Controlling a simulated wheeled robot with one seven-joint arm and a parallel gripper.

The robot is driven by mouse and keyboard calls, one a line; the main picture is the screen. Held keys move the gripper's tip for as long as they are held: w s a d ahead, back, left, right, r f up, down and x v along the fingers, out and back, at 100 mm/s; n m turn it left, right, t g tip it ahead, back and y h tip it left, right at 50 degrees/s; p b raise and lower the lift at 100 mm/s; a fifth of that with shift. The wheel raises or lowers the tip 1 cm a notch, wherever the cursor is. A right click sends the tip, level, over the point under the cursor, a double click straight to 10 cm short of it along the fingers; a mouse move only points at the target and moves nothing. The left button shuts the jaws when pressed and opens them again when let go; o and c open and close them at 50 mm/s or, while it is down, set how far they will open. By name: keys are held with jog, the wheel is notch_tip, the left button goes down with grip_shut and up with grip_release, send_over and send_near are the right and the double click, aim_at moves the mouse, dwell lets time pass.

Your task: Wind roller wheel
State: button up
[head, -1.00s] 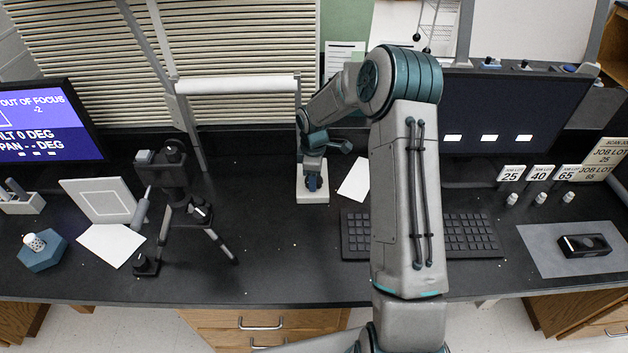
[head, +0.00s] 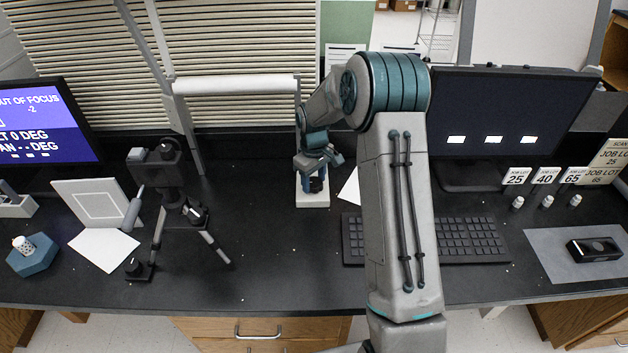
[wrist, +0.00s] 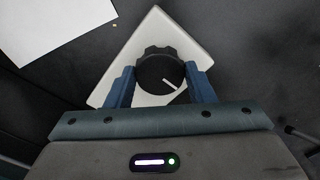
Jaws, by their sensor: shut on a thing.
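The roller wheel is a black scalloped knob (wrist: 160,70) with a white mark on its top, seen in the wrist view. It sits on a white block (wrist: 203,52), which also shows in the head view (head: 312,199) below the right end of the white roller (head: 236,86). My gripper (wrist: 160,82) has its two blue fingers on either side of the knob and is shut on it. In the head view my gripper (head: 315,178) points down over the block and mostly hides the knob. The knob's white mark points to the lower right in the wrist view.
A black tripod (head: 172,200) stands left of the block. A white sheet (head: 349,188) and a keyboard (head: 455,238) lie to the right, before a dark monitor (head: 500,115). The bench front (head: 280,280) is clear.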

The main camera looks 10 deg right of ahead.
aim_at(314, 182)
dwell(0.4)
jog(key=o, duration=1)
jog(key=shift+c, duration=0.2)
notch_tip(314, 182, up, 14)
